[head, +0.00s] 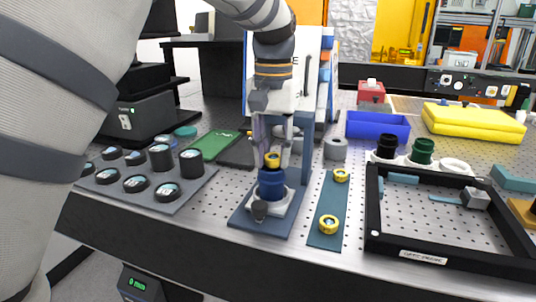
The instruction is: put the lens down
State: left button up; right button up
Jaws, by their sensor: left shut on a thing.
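My left gripper (271,150) points down at the middle of the head view. It is shut on a small gold-rimmed lens (272,160), just above a dark blue cylinder (271,186). I cannot tell whether the lens touches the cylinder. The cylinder stands upright in a light square mount on a blue base plate (244,218). Two more gold-rimmed lenses sit on a teal strip (325,204) to the right, one near (329,225) and one far (341,175). My right gripper is not in view.
A grey mat (173,205) with several black round pieces lies left. A black-framed tray (372,215) stands right, with a blue bin (378,126) and a yellow case (472,121) behind. A blue upright post (308,150) stands close to the gripper's right.

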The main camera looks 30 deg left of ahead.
aim_at(272, 158)
pick_arm(q)
jog(key=shift+s+d, duration=0.15)
jog(key=shift+s, duration=0.65)
grip_shut()
jog(key=o, duration=1.1)
grip_release()
jog(key=shift+w+f, duration=0.2)
jog(key=shift+w, duration=0.25)
jog(key=shift+s, duration=0.1)
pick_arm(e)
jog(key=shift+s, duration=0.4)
pick_arm(q)
jog(key=shift+r, duration=0.1)
jog(key=shift+r, duration=0.45)
notch_tip(272, 158, up, 11)
jog(key=shift+r+b, duration=0.1)
jog(key=shift+b, duration=0.55)
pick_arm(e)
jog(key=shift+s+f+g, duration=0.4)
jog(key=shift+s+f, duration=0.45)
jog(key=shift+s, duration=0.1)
